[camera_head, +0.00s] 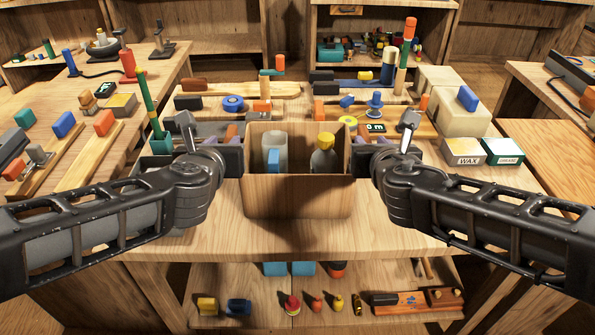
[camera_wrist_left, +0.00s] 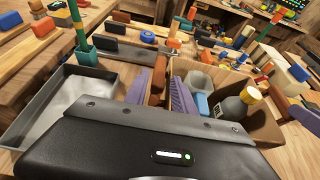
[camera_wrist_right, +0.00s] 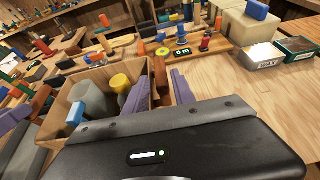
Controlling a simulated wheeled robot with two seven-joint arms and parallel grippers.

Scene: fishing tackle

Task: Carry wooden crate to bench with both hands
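The open wooden crate (camera_head: 297,197) is upright at the middle of the wooden bench (camera_head: 215,235), near its front edge. It holds a grey container (camera_head: 275,150), a bottle with a yellow cap (camera_head: 325,142) and a blue item. My left gripper (camera_wrist_left: 158,90) is at the crate's left side, its purple fingers closed around a reddish-brown grip. My right gripper (camera_wrist_right: 160,85) holds the matching grip on the right side in the same way. A shadow lies below the crate's front; I cannot tell whether its base touches the bench.
A grey metal tray (camera_wrist_left: 65,95) lies left of the crate. Blocks, boards and a blue spool (camera_head: 232,103) stand behind it. A WAX box (camera_head: 463,151) and a green box (camera_head: 503,151) are at the right. A lower shelf (camera_head: 330,315) holds small lures.

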